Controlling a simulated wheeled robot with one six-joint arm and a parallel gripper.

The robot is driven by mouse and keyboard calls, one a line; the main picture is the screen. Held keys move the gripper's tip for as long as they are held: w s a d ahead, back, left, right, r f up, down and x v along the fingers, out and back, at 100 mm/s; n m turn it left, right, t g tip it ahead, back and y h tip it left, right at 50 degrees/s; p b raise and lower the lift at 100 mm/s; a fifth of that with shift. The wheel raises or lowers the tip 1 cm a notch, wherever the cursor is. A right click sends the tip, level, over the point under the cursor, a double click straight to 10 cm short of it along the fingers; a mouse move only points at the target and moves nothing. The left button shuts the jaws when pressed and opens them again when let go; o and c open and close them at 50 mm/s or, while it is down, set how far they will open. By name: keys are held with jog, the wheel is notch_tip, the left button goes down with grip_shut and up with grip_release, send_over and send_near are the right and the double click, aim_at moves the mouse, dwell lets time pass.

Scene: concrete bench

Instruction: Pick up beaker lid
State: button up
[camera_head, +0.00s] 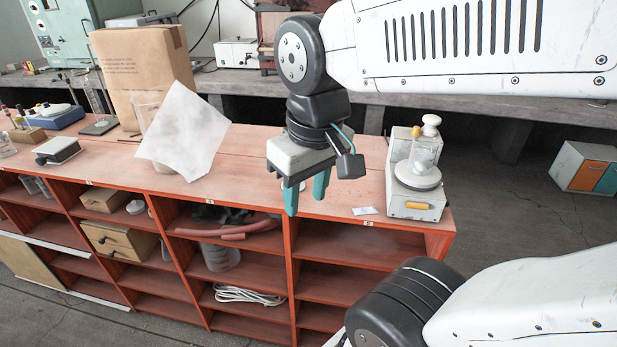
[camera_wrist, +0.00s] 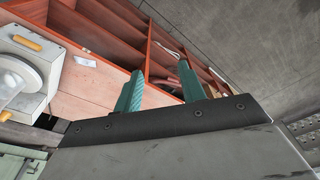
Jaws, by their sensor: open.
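I cannot tell for sure which thing is the beaker lid. A glass vessel (camera_head: 424,154) stands on a white round plate (camera_head: 418,176) on a white device at the bench's right end, with a white knob-shaped piece (camera_head: 431,122) by its top. The plate also shows at the left of the wrist view (camera_wrist: 36,82). A small white spot (camera_head: 301,186) shows partly hidden behind my fingers. My gripper (camera_head: 306,202) is open and empty, fingers pointing down over the bench's front edge, left of the device. Its teal fingers also show in the wrist view (camera_wrist: 160,70).
The reddish wooden bench (camera_head: 250,178) has open shelves below, holding red tubing (camera_head: 225,232) and a white cable (camera_head: 250,295). A white sheet (camera_head: 186,130) covers part of a glass beaker (camera_head: 146,108). A brown paper bag (camera_head: 143,72) stands behind. A small card (camera_head: 365,211) lies near the front edge.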

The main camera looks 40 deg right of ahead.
jog(key=w+d+f+t, duration=0.1)
jog(key=w+d+f, duration=0.35)
jog(key=w, duration=0.25)
jog(key=w+d+f+m, duration=0.1)
jog(key=w+d+f, duration=0.2)
jog(key=w+d, duration=0.4)
jog(key=w+d+f+t, duration=0.1)
jog(key=w+d+f, duration=0.25)
jog(key=w, duration=0.45)
jog(key=x, duration=0.3)
jog(key=d+x, duration=0.1)
jog(key=x, duration=0.2)
jog(key=shift+w+d+f, duration=0.15)
jog(key=shift+w+f, duration=0.05)
jog(key=shift+f, duration=0.15)
jog(key=shift+w+f, duration=0.1)
jog(key=shift+f, duration=0.2)
grip_shut()
